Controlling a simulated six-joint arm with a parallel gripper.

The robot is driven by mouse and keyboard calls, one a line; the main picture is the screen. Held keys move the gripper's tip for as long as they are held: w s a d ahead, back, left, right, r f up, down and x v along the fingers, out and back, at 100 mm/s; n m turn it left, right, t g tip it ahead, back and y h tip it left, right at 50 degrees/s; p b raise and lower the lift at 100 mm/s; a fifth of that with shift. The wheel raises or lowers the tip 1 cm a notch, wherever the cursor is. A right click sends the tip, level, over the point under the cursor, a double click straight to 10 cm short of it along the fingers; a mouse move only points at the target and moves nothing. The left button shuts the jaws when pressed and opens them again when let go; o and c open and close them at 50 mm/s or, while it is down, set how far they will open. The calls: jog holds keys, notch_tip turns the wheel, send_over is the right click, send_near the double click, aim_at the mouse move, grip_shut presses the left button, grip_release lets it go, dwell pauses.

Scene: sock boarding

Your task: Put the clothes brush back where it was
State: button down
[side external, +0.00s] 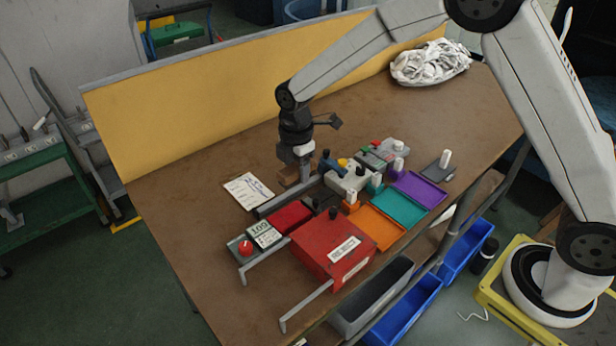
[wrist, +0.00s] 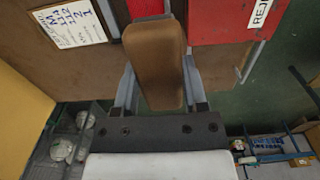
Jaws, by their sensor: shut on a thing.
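The clothes brush (wrist: 158,62) is a brown, wooden-looking block with rounded edges. In the wrist view it lies lengthwise between the two fingers of my gripper (wrist: 160,90), which is shut on it. In the side view my gripper (side external: 302,172) points down over the middle of the bench, close to the yellow back panel, and a brown part of the brush (side external: 288,175) shows at its fingers. I cannot tell whether the brush touches the bench top. Its underside is hidden.
A handwritten paper (side external: 248,190) lies left of my gripper. A dark bar (side external: 286,197), a red box (side external: 333,248) and a counter (side external: 264,234) stand in front. Orange (side external: 376,229), teal (side external: 400,207) and purple (side external: 419,189) trays lie right. A white cloth pile (side external: 430,62) sits far back.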

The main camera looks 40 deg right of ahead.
jog(key=s+d, duration=0.4)
jog(key=d, duration=0.4)
send_over(374, 226)
notch_tip(374, 226, down, 8)
jog(key=shift+f, duration=0.15)
jog(key=shift+f, duration=2.2)
jog(key=shift+f, duration=0.1)
jog(key=shift+f, duration=1.65)
jog(key=shift+f, duration=0.2)
